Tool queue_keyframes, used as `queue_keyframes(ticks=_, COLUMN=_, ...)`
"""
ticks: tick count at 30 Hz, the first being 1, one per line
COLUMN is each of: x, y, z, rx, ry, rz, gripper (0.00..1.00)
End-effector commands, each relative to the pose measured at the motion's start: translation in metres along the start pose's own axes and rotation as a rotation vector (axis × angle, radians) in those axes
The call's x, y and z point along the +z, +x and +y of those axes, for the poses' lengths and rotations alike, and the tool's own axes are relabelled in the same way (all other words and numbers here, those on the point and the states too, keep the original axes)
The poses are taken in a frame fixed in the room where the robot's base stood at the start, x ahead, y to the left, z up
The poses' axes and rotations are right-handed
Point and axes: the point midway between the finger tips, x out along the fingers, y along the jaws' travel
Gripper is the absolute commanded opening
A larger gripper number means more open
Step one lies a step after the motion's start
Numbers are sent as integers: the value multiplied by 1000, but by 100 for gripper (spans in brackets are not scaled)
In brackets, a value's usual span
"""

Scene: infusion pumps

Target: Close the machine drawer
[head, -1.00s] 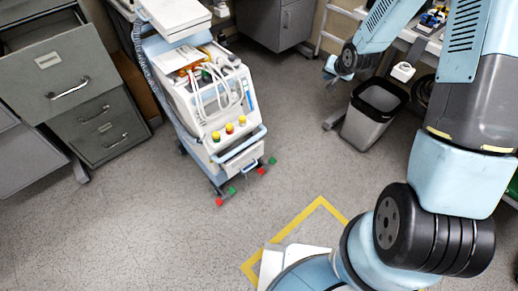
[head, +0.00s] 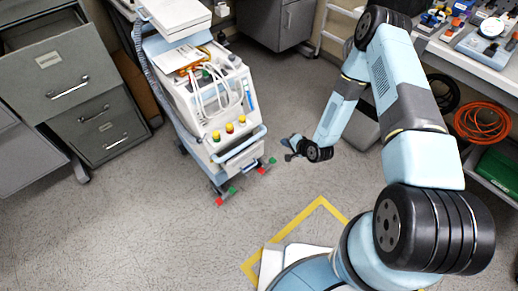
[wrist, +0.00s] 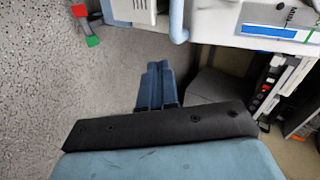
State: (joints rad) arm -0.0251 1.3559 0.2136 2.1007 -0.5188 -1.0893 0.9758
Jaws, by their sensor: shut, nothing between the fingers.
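The machine is a white and light-blue wheeled cart (head: 207,110) left of centre in the head view. Its drawer (head: 243,159), a pale front low on the machine, shows below the blue push bar (head: 240,145) and seems to stick out a little; how far is hard to tell. My gripper (head: 289,147) is to the right of the drawer, apart from it, with its fingers shut and empty. In the wrist view my gripper (wrist: 157,72) points towards the machine, whose blue bar (wrist: 178,20) is at the top edge.
Grey filing cabinets (head: 75,85) stand at the left, their top drawer open. A workbench (head: 465,60) with an orange cable (head: 482,122) is at the right. Red and green caster parts (head: 226,196) stick out at the machine's base. The floor in front is clear.

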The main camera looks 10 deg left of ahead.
Motion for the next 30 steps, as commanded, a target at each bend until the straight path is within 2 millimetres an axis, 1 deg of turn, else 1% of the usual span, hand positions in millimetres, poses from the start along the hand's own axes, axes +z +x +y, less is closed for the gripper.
queue_keyframes(ticks=1, x=15, y=4, z=13, rx=-12, ry=33, rz=-7, gripper=0)
queue_keyframes(ticks=3, x=30, y=7, z=24, rx=-33, ry=74, rz=-11, gripper=0)
queue_keyframes(ticks=6, x=46, y=10, z=37, rx=-58, ry=120, rz=-13, gripper=0)
queue_keyframes(ticks=9, x=57, y=12, z=44, rx=-74, ry=151, rz=-14, gripper=0)
queue_keyframes(ticks=14, x=64, y=15, z=49, rx=-86, ry=171, rz=-15, gripper=0)
queue_keyframes(ticks=17, x=64, y=23, z=48, rx=-87, ry=170, rz=-14, gripper=0)
queue_keyframes(ticks=20, x=64, y=37, z=46, rx=-87, ry=168, rz=-15, gripper=0)
queue_keyframes(ticks=30, x=65, y=96, z=41, rx=-86, ry=167, rz=-15, gripper=0)
